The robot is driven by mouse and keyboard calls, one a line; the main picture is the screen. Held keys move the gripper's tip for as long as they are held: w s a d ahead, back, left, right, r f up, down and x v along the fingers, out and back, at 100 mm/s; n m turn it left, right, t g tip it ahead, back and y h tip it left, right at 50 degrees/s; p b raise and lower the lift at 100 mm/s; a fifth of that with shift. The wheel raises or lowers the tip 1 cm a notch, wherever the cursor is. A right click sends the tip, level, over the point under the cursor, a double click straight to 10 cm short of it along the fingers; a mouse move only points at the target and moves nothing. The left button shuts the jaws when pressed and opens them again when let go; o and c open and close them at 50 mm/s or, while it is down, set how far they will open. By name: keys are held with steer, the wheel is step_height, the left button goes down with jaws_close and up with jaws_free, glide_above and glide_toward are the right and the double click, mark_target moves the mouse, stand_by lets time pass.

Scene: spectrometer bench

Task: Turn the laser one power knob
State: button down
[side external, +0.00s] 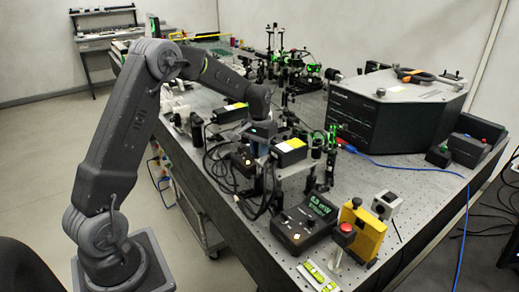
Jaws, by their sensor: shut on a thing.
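My gripper (260,146) points down among the devices on the optical bench (368,190), at the end of my grey arm. It is small and partly hidden in this view. It is shut on a small part at a dark box (243,163), apparently the laser one power knob. The knob itself is hidden at the fingers, and its turn angle cannot be told. A black box with a yellow and white label (290,146) sits just right of my gripper. A similar labelled box (231,112) lies behind and to the left.
Black cables (218,165) hang close by on the left. Posts with optics (330,150) stand to the right. A meter with a lit display (304,222), a yellow device (362,232) and a red button (346,228) are in front. A large dark instrument (392,115) stands at right.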

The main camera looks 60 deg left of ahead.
steer(key=shift+r, duration=0.1)
steer(key=c, duration=1.3)
jaws_free()
step_height(320, 180, up, 14)
steer(key=shift+f, duration=0.1)
